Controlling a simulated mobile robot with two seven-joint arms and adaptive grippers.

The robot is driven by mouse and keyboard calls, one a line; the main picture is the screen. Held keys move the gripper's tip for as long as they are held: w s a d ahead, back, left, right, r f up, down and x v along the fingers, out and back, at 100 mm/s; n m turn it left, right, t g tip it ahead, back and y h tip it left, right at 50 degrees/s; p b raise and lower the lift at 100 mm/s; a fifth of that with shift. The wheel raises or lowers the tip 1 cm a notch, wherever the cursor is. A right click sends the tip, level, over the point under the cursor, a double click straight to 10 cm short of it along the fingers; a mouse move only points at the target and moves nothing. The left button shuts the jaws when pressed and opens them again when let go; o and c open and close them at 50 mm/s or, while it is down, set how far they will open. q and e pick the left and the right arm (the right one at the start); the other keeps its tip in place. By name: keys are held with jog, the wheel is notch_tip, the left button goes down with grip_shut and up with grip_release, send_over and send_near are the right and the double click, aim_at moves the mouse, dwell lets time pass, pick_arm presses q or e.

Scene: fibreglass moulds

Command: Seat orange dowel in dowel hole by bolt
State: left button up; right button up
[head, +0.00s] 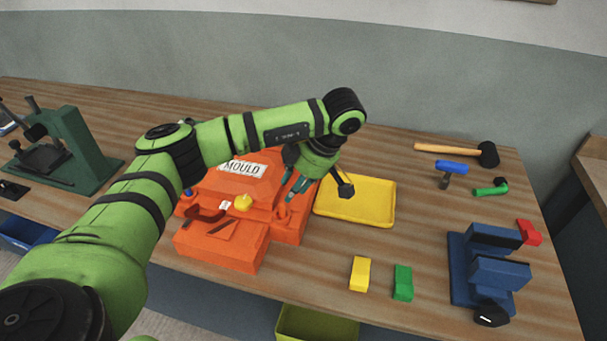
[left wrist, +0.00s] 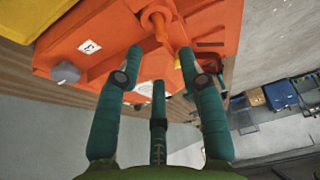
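The orange mould (head: 222,245) lies on the bench with a white "MOULD" label on top. It also fills the upper part of the left wrist view (left wrist: 110,68). An orange peg-like piece, seemingly the dowel (left wrist: 158,22), stands in or on a round orange boss there; how deep it sits I cannot tell. My left gripper (head: 297,186) is over the mould's right side. In the left wrist view its teal fingers (left wrist: 161,56) are spread, with the peg beyond the tips and nothing gripped. A grey knob (left wrist: 65,73), possibly the bolt, is at left. My right gripper is out of view.
A yellow tray (head: 378,214) sits right of the mould. Yellow (head: 360,273) and green (head: 403,282) blocks lie in front of it. A mallet (head: 465,151), a blue-headed hammer (head: 451,167) and a blue fixture (head: 470,262) are at right. A green press (head: 75,150) stands at left.

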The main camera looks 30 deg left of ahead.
pick_arm(q)
jog(key=v, duration=0.6)
jog(key=shift+r, duration=0.1)
dwell(0.3)
